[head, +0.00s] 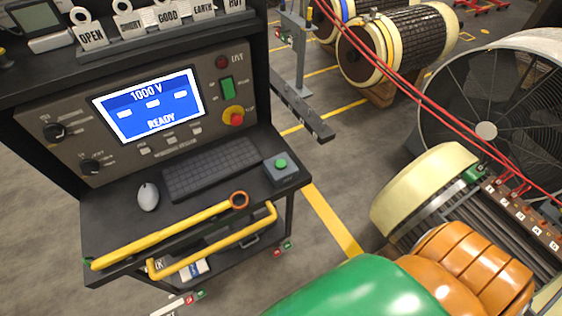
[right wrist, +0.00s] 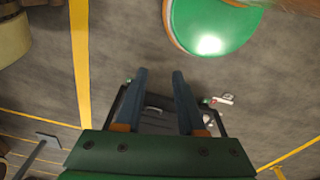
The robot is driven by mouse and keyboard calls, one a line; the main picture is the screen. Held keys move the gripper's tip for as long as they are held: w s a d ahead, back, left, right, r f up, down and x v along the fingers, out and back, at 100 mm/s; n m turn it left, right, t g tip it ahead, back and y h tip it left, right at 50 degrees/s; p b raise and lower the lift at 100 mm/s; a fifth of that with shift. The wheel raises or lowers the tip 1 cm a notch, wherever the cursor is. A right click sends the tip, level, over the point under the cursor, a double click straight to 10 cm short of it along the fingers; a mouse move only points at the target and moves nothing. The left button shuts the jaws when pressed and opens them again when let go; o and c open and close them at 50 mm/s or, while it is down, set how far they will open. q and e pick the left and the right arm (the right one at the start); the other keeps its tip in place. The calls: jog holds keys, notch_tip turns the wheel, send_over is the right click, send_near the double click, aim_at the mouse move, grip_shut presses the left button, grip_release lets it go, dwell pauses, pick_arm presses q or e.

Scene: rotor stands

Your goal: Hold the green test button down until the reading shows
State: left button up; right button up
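A green round button (head: 281,163) sits on a small grey box (head: 282,175) at the right end of the test bench's shelf, right of the keyboard. Nothing touches it in the head view. The blue screen (head: 149,104) reads "1000 V", three dashes and "READY"; no number shows as a reading. A green rectangular switch (head: 228,89) is on the panel above. My right gripper (right wrist: 160,72) shows in the right wrist view, its two dark fingers apart with nothing between them. Neither gripper shows in the head view.
A white mouse (head: 148,196), a keyboard (head: 212,168) and a yellow rod (head: 165,235) lie along the bench shelf. A red and yellow stop button (head: 233,117) is on the panel. Wound rotors and red cables (head: 400,75) fill the right side. Open floor (head: 340,180) lies between.

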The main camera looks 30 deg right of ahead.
grip_shut()
dwell(1.4)
